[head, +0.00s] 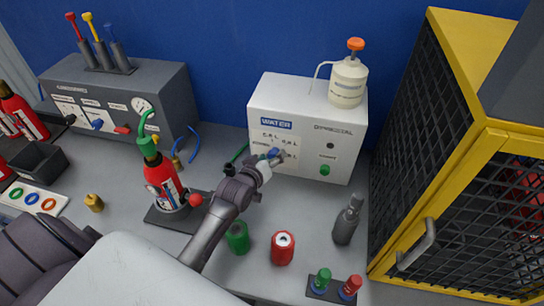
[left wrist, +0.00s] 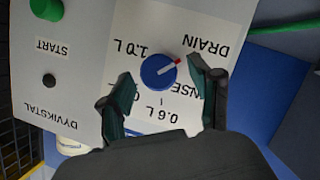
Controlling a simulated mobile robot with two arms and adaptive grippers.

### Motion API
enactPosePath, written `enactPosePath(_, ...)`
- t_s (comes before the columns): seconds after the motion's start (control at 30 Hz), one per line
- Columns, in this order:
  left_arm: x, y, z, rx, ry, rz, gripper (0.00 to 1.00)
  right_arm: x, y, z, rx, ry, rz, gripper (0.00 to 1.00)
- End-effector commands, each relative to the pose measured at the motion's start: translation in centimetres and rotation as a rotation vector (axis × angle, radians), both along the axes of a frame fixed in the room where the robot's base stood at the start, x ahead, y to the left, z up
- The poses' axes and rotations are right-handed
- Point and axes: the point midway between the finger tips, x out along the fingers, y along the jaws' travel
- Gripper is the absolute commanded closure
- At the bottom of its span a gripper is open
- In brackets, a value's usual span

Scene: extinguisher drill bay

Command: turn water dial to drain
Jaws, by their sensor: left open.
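The white water box (head: 345,112) stands against the blue wall. Its blue dial (left wrist: 158,74) has a white-and-red pointer, turned toward the DRAIN label (left wrist: 203,46) in the left wrist view. The labels 1.0 L and 0.6 L and a partly covered rinse label sit around the dial. My left gripper (left wrist: 160,68) is open, one finger on each side of the dial, with visible gaps to it. In the head view, my left gripper (head: 266,164) is at the box's front and partly hides the dial and its labels.
A green START button (head: 325,170) is on the box; a white pump bottle (head: 347,82) stands on top. A red extinguisher (head: 163,182), green can (head: 237,237), red can (head: 283,248) and grey bottle (head: 347,222) stand near my arm. A yellow mesh cage (head: 480,75) closes the right side.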

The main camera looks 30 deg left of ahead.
Motion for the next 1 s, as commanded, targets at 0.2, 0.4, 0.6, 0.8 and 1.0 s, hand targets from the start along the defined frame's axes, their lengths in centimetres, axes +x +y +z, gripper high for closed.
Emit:
enactPosePath(0.2, -3.7, -0.2, 1.1, -0.001, 0.002, 0.000, 0.37, 0.1, 0.0, 0.0, 0.000, -0.001, -0.001, 0.35)
enactPosePath(0.4, -5.9, -0.3, 1.9, -0.002, 0.002, 0.000, 0.37, 0.1, 0.0, 0.0, 0.000, -0.001, -0.001, 0.35)
enactPosePath(0.6, -6.3, -0.3, 2.1, -0.001, 0.001, 0.001, 0.37, 0.1, 0.1, 0.0, 0.001, -0.002, -0.001, 0.35)
enactPosePath(0.8, -6.3, -0.3, 2.1, -0.001, 0.001, 0.000, 0.37, 0.1, 0.1, 0.0, 0.001, -0.002, -0.001, 0.35)
enactPosePath(1.0, -6.2, -0.3, 2.1, 0.000, 0.000, 0.000, 0.37, 0.1, 0.1, 0.0, 0.001, -0.002, -0.001, 0.35)
